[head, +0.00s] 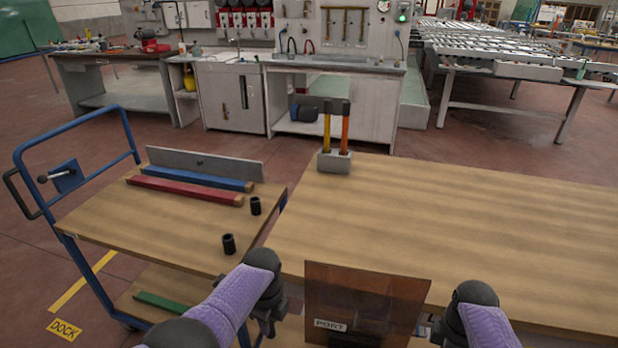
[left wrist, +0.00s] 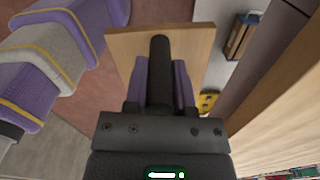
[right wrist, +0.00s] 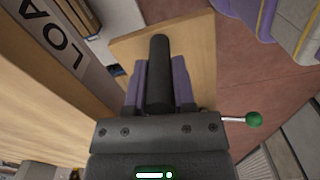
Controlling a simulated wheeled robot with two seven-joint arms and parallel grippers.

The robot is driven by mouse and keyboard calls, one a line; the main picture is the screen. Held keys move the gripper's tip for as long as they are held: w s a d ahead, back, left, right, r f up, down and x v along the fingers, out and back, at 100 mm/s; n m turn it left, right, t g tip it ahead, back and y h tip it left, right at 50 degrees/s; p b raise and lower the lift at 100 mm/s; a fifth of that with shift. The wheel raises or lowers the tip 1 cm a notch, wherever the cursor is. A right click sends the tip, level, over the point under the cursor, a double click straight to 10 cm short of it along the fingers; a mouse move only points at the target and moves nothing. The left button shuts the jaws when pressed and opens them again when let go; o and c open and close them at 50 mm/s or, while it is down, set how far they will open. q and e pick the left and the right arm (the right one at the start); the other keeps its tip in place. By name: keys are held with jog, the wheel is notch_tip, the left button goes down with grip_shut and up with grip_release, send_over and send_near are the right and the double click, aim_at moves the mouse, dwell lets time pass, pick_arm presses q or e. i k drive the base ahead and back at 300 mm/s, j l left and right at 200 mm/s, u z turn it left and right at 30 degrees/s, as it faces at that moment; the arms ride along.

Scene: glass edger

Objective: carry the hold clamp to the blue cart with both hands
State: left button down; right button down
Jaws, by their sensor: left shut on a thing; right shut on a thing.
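The hold clamp (head: 375,292) looks like a flat brown panel with a PORT label, upright close in front of me in the head view. In the wrist views it is a wooden board with black bar handles, one in the left wrist view (left wrist: 159,70) and one in the right wrist view (right wrist: 159,72). My left gripper (head: 284,306) is shut on the handle at its left side. My right gripper (head: 440,328) is shut on the one at its right side. The blue cart (head: 100,228) stands to the left, with a wooden top.
A wooden table (head: 470,220) is ahead and right, close beside the cart, with a tool holder (head: 335,162) at its far left corner. On the cart are a red bar (head: 185,191), a blue bar (head: 190,178), a grey plate (head: 205,163) and two black cylinders (head: 229,244). Its front left top is bare.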

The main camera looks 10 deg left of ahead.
aim_at(152, 221)
jog(key=j+u, duration=0.25)
jog(key=u, duration=0.15)
jog(key=i+j+u, duration=0.1)
jog(key=u, duration=0.25)
jog(key=i+j+u, duration=0.15)
jog(key=u, duration=0.25)
jog(key=i+j+u, duration=0.1)
jog(key=j+u, duration=0.3)
jog(key=i+j+u, duration=0.1)
jog(key=i+u, duration=0.25)
jog(key=i+j+u, duration=0.1)
jog(key=u, duration=0.25)
jog(key=i+u, duration=0.35)
jog(key=i+z, duration=0.3)
jog(key=i+j+z, duration=0.1)
jog(key=z, duration=0.15)
jog(key=i+z, duration=0.15)
jog(key=z, duration=0.3)
jog(key=i+j+z, duration=0.1)
jog(key=z, duration=0.35)
jog(key=i+j+z, duration=0.1)
jog(key=z, duration=0.35)
jog(key=i+j+z, duration=0.25)
jog(key=z, duration=0.2)
jog(key=i+j+z, duration=0.2)
jog(key=i+z, duration=0.15)
